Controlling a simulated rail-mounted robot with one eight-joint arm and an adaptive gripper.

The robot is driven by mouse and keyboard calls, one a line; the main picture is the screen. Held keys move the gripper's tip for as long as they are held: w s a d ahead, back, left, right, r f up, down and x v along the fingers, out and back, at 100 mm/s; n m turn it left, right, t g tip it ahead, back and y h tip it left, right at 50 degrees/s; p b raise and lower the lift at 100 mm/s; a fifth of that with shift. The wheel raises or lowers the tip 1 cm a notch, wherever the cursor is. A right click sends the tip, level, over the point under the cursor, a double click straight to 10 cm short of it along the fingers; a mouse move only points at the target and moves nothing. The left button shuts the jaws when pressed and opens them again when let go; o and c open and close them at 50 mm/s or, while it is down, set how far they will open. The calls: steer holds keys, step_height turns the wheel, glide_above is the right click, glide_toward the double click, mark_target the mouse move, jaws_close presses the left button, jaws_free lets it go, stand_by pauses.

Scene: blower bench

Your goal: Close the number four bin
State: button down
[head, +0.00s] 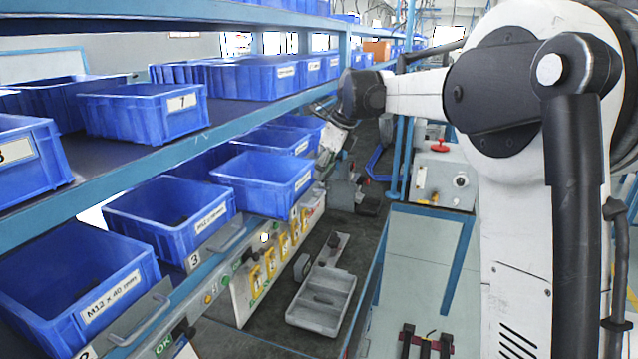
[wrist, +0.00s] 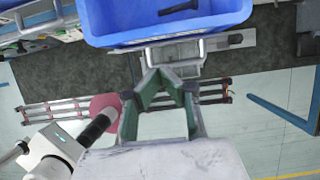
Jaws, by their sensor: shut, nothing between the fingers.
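The bin that appears to be number four is a blue open bin (head: 255,186) on the lower shelf, just beyond the bin marked 3. Its front seems to stand out past the shelf edge; its own number is not readable. My gripper (head: 325,158) is at the far right of this bin's front, shut and empty. In the wrist view a blue bin (wrist: 165,36) fills the top, with a dark object inside and a metal handle (wrist: 172,58) below its front. My gripper's green fingers (wrist: 168,82) are just below that handle; contact cannot be told.
The number three bin (head: 165,222) and a bin labelled M12 x 40 mm (head: 85,295) stand nearer on the lower shelf. More blue bins, one marked 7 (head: 145,115), fill the upper shelf (head: 230,118). A grey tray (head: 322,300) lies below on the dark bench.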

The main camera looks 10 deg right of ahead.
mark_target(309, 197)
steer(key=p+x, duration=0.1)
steer(key=x, duration=0.7)
steer(key=shift+a+f, duration=0.15)
steer(key=shift+f, duration=0.2)
steer(key=shift+w, duration=0.15)
